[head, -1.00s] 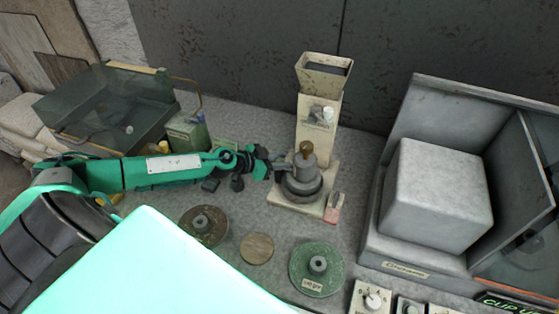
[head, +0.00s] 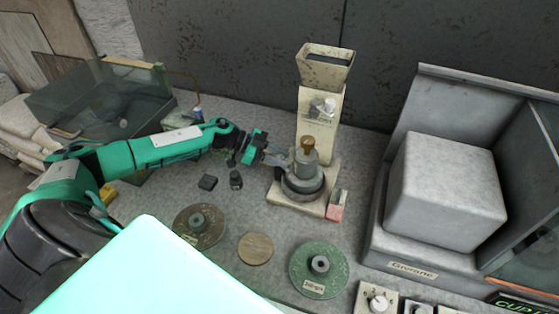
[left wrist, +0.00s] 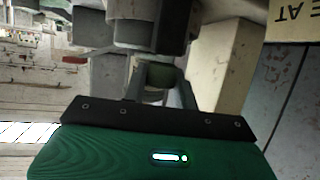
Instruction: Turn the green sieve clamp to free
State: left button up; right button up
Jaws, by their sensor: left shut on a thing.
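A cream machine (head: 318,125) with a hopper on top stands at the back of the bench. A grey metal cylinder with a brass knob (head: 308,142) sits on its base. My left gripper (head: 287,158) reaches in from the left, its fingertips at the left side of this cylinder. In the left wrist view a dark green round piece (left wrist: 164,75), which looks like the sieve clamp, sits between the fingers, and the gripper is shut on it. The fingers hide part of it, and its turn angle cannot be read. My right gripper is not in view.
A brown disc (head: 199,226), a wooden disc (head: 255,249) and a green disc (head: 319,270) lie in front. A grey cabinet with a pale block (head: 445,190) stands at right. A glass-sided box (head: 95,100) is at back left. Small dark items (head: 208,182) lie under my arm.

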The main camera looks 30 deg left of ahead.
pick_arm(q)
jog(key=m+g+b, duration=0.1)
jog(key=m+g, duration=0.1)
jog(key=m+g+h+b, duration=0.1)
jog(key=g, duration=0.1)
jog(key=shift+w+f+m+b, duration=0.15)
jog(key=shift+m+b, duration=0.15)
jog(key=shift+m, duration=0.1)
jog(key=m+g+b, duration=0.5)
jog(key=g, duration=0.1)
jog(key=shift+y, duration=0.4)
jog(key=shift+m+g+b, duration=0.5)
jog(key=shift+m+g, duration=0.1)
jog(key=shift+g, duration=0.1)
jog(key=shift+m+g+y+b, duration=0.6)
jog(key=shift+m+g, duration=0.1)
jog(key=shift+g, duration=0.1)
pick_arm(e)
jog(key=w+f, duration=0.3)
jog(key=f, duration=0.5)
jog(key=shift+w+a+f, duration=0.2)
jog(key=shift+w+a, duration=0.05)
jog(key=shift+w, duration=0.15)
pick_arm(q)
jog(key=o, duration=0.7)
